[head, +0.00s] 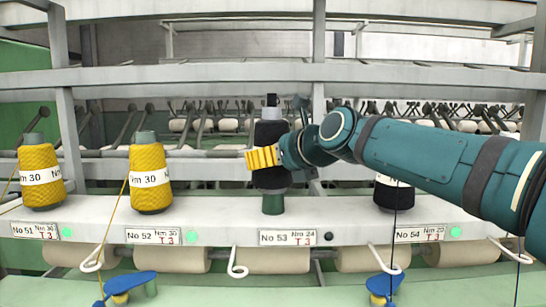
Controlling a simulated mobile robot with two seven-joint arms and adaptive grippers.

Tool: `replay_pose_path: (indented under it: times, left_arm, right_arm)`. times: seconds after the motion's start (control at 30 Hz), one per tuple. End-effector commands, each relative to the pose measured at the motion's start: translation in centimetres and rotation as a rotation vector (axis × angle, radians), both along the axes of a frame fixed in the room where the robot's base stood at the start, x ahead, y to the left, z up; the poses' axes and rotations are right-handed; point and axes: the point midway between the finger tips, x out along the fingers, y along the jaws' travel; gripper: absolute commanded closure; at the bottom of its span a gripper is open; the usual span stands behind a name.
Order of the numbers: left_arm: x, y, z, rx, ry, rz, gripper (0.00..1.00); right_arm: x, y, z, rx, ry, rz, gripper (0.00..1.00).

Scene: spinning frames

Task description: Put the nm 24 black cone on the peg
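The black cone (271,180) is upright in the head view, above the No 53 Nm 24 station. A dark tube tip shows at its top. My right gripper (264,157) reaches in from the right, with a yellow ribbed finger across the front of the cone. It appears shut on the cone; the other finger is hidden. The cone sits higher than its neighbours. The green peg (273,203) stands on the white rail directly below it. Whether the cone's lower end touches the peg top cannot be told. Any label on the cone is hidden. My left gripper is not in view.
Yellow cones stand at No 51 (40,190) and No 52 (150,190) on the left. Another black cone (394,196) stands at No 54, partly behind my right arm. A white crossbar (220,76) and uprights lie behind. Blue yarn guides (130,285) stick out below.

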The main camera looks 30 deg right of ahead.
Motion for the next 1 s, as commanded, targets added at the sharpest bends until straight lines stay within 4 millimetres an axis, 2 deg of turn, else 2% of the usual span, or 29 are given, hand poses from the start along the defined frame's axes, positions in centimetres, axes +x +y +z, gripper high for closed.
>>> replay_pose_path:
  times: [0.6,1.0]
  left_arm:
    - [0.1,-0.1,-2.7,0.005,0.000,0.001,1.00]
    - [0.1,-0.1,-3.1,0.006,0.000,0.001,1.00]
  right_arm:
    - [0.0,0.0,-3.6,0.001,-0.002,-0.001,0.66]
    - [0.0,0.0,-4.2,0.000,-0.002,-0.001,0.66]
